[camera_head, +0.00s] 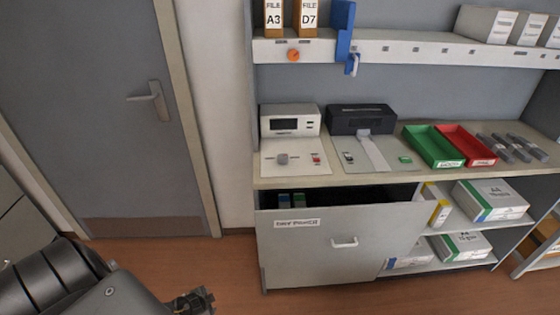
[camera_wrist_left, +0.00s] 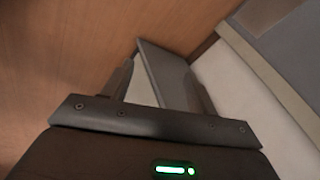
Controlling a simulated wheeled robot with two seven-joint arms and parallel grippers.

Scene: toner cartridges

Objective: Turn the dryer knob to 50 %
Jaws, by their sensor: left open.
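A white device (camera_head: 290,124) with a dark display stands on the left of the counter. On its flat front part is a grey round knob (camera_head: 282,158), with a small red switch (camera_head: 316,159) to its right. It looks like the dryer; its markings and the knob's setting are too small to read. My left gripper (camera_head: 196,303) is low at the bottom of the head view, in front of and well below the counter, apart from the knob. In the left wrist view its fingers (camera_wrist_left: 162,85) are spread, with a grey panel showing beyond them. My right gripper is not in view.
A black device (camera_head: 362,120) stands right of the white one, then green (camera_head: 433,146) and red (camera_head: 466,144) trays. Below the counter a large drawer (camera_head: 340,245) is pulled open. A shelf (camera_head: 400,46) with files hangs above. A closed door (camera_head: 110,110) is left.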

